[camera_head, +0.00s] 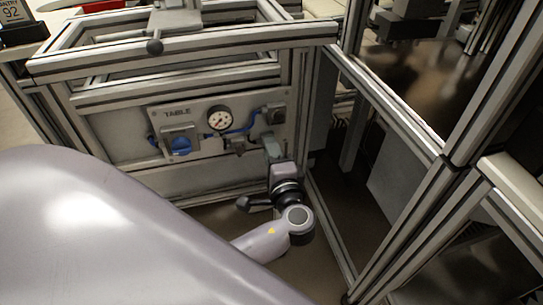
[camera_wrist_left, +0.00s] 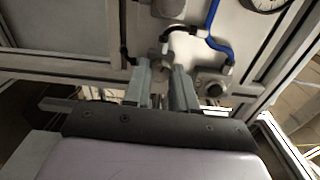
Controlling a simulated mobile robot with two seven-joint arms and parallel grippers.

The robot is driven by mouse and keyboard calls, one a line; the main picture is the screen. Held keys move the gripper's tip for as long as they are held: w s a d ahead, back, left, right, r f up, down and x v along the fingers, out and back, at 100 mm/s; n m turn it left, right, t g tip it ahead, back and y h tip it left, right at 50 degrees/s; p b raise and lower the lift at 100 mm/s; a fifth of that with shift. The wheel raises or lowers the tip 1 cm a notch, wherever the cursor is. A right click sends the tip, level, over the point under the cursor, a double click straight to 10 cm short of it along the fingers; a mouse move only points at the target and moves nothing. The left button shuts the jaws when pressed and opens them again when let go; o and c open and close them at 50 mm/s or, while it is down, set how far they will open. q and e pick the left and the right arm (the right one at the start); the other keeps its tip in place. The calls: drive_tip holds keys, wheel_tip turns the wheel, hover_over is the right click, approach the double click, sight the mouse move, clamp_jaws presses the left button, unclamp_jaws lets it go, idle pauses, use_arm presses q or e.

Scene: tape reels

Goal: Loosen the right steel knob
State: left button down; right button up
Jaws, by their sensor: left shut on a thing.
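My left gripper (camera_head: 271,148) reaches the lower right of the panel marked TABLE (camera_head: 190,112) in the head view. In the left wrist view the two fingers of my left gripper (camera_wrist_left: 161,78) stand close together at a small steel knob (camera_wrist_left: 163,63) on the panel. The gripper is shut on this knob, which the fingers partly cover. In the head view the knob is hidden behind the gripper. Another round steel fitting (camera_wrist_left: 212,87) sits beside the fingers, apart from them. My right gripper is in neither view.
A pressure gauge (camera_head: 219,119), a blue knob (camera_head: 180,146) and blue hose (camera_head: 240,130) are on the panel. A small fitting (camera_head: 237,149) sits left of my gripper. Aluminium frame bars (camera_head: 400,115) stand to the right. The floor (camera_head: 330,190) below is clear.

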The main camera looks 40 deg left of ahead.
use_arm(q)
drive_tip(key=shift+n, duration=0.3)
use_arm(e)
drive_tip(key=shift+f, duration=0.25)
use_arm(q)
drive_tip(key=c, duration=0.9)
unclamp_jaws()
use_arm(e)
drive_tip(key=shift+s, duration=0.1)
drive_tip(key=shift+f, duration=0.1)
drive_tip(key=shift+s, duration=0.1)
